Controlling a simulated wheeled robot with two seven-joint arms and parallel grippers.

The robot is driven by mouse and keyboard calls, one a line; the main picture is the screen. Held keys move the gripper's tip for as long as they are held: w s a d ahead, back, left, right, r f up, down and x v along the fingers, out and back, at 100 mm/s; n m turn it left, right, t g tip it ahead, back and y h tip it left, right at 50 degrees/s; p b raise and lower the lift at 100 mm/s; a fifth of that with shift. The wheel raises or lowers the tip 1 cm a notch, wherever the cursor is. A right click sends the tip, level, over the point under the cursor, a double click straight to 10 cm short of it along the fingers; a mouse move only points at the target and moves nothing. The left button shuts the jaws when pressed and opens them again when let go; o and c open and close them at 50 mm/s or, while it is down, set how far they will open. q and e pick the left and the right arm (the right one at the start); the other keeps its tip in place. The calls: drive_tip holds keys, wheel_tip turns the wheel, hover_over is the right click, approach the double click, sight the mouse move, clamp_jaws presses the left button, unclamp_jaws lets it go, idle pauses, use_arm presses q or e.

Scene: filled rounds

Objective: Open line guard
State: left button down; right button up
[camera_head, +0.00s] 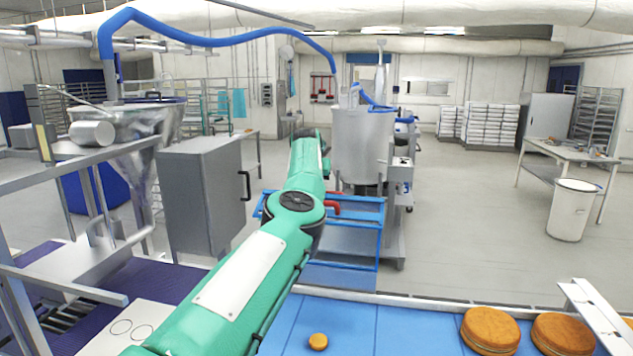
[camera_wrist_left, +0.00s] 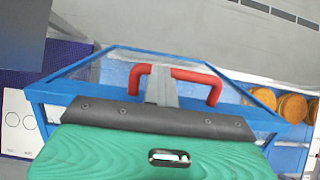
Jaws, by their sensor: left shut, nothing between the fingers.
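The line guard (camera_head: 381,228) has a blue frame with clear panels and stands at the far side of the blue belt, behind my arm in the head view. Its red handle (camera_head: 333,211) shows just right of my arm. In the left wrist view the guard's frame (camera_wrist_left: 150,52) spans the middle, with the red handle (camera_wrist_left: 215,92) on it. My left gripper (camera_wrist_left: 161,90) is shut and empty, its grey fingers between the two legs of the handle. I cannot tell whether they touch it. In the head view my arm hides this gripper. My right gripper is out of view.
Orange-brown rounds (camera_head: 490,328) lie on the blue belt (camera_head: 378,322) at right, near a white slanted bar (camera_head: 597,318). A grey cabinet (camera_head: 200,197) stands left of my arm, and a steel tank (camera_head: 362,145) stands behind the guard.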

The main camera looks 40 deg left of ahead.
use_arm(q)
drive_tip(key=shift+w+f, duration=0.1)
drive_tip(key=shift+w, duration=0.15)
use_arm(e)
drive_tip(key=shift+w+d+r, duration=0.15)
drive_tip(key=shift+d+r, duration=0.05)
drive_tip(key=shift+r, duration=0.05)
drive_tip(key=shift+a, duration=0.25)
